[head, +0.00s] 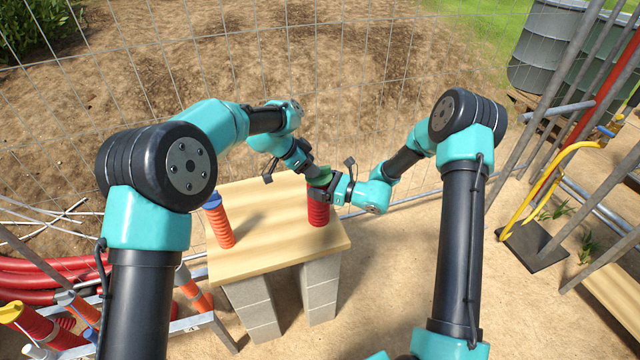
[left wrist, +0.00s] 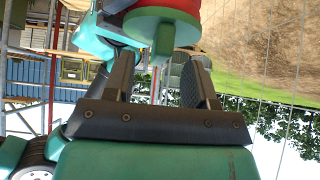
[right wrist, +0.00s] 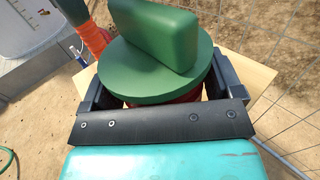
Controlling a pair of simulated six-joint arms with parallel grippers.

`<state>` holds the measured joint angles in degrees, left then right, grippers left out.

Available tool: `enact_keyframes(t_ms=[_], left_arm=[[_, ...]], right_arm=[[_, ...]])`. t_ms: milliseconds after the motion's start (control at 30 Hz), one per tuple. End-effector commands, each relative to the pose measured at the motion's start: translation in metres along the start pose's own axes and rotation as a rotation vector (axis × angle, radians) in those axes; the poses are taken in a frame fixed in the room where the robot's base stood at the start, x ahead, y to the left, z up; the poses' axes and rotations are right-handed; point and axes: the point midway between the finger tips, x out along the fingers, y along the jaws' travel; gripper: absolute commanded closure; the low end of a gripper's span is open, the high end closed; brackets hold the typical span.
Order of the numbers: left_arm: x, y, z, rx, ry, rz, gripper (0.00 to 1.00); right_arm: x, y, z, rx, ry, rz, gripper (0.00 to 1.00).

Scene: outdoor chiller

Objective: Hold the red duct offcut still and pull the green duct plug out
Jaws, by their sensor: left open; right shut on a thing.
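The red duct offcut (head: 318,214) stands upright near the right side of the wooden board. The green duct plug (head: 321,177) sits in its top; the right wrist view shows its round disc (right wrist: 150,80) with a thick upright handle (right wrist: 155,35). My right gripper (head: 328,192) is shut around the red offcut just below the disc. My left gripper (head: 312,176) is open above the plug. In the left wrist view the plug's handle (left wrist: 163,45) lies between the spread fingers, with gaps on both sides. The plug's lower part is hidden inside the offcut.
An orange duct piece (head: 221,228) with a blue top stands on the left of the wooden board (head: 265,258), which rests on grey blocks (head: 320,285). A wire fence (head: 300,70) runs close behind. Red pipes (head: 50,270) lie at the left. The board's front middle is clear.

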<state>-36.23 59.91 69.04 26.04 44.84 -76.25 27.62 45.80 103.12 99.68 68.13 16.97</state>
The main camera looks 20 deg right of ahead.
Motion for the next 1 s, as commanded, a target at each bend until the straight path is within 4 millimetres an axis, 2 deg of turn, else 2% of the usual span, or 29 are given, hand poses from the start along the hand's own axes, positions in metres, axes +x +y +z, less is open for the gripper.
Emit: enact_keyframes(t_ms=[33, 233, 667, 1000], left_arm=[[0.007, 0.0, 0.0, 0.0, 0.0, 0.001, 0.49], [0.024, 0.0, 0.0, 0.0, 0.0, 0.002, 0.49], [0.032, 0.001, 0.001, -0.001, -0.001, 0.004, 0.49], [0.034, 0.001, 0.004, -0.002, -0.004, 0.005, 0.8]], right_arm=[[-0.001, 0.002, -0.006, 0.008, 0.013, 0.002, 0.85], [-0.001, 0.002, -0.006, 0.008, 0.013, 0.001, 0.85], [-0.001, 0.002, -0.006, 0.007, 0.013, 0.002, 0.85], [-0.001, 0.003, -0.006, 0.007, 0.013, 0.003, 0.85]])
